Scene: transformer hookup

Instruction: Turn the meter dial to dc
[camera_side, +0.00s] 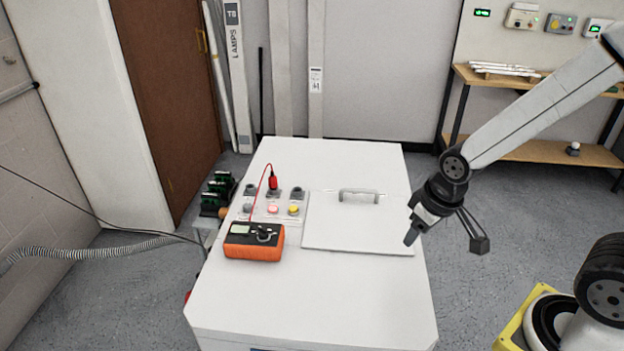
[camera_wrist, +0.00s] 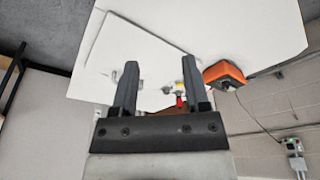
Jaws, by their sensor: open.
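An orange multimeter (camera_side: 254,242) lies on the left front part of the white cabinet top. Its small grey screen (camera_side: 241,229) and dark dial (camera_side: 265,235) face up; I cannot read the dial's setting. A red probe (camera_side: 272,181) on a red lead stands behind it at the terminals. The meter also shows at the right in the wrist view (camera_wrist: 224,75), where its dial face is mostly turned away. My gripper (camera_side: 444,243) is above the right edge of the cabinet, well apart from the meter. In the wrist view its two fingers (camera_wrist: 157,82) are spread with nothing between them.
A white panel with a handle (camera_side: 358,197) lies on the cabinet top between my gripper and the meter. Grey sockets and coloured buttons (camera_side: 273,208) sit behind the meter. The front of the white top (camera_side: 320,300) is clear.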

